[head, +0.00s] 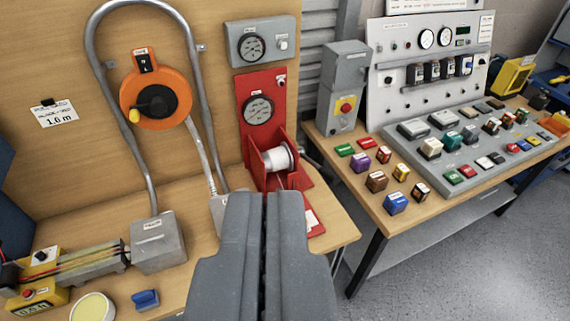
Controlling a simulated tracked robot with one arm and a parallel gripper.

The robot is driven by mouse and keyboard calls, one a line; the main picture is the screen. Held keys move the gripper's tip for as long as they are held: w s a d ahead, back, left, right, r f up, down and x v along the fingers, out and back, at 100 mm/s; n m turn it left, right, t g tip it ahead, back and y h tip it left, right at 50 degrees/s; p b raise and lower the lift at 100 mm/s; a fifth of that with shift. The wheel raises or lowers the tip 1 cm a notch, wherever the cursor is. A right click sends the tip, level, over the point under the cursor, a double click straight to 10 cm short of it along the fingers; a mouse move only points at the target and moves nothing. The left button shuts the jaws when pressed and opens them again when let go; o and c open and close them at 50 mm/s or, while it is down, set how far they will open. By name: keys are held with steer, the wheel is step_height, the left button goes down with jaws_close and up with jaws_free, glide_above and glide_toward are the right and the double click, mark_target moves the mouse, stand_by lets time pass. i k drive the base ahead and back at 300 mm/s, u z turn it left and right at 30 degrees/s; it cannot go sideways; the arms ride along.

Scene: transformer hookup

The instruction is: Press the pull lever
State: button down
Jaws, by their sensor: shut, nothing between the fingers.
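No part in the head view is readably marked as the pull lever, and I cannot tell for sure which it is. A small blue lever-like piece (146,299) sits on the wooden bench at the lower left. An orange round reel (130,100) with a black and yellow crank handle (137,112) is on the wooden back panel at the upper left. My gripper (267,198) is at the bottom centre, shut and empty, its grey fingers pointing forward. It appears in front of the red winch stand (257,110) with a white spool (279,158), and hides part of the bench.
A bent grey conduit (98,80) runs down to a grey box (158,243). A yellow meter (35,298) with a red button and a round pale-yellow pad (92,307) are at lower left. A second table (372,199) at right bears buttons and coloured blocks. Open floor lies at lower right.

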mark_target(329, 176)
steer(key=u, duration=0.15)
steer(key=i, duration=1)
steer(key=z, duration=0.1)
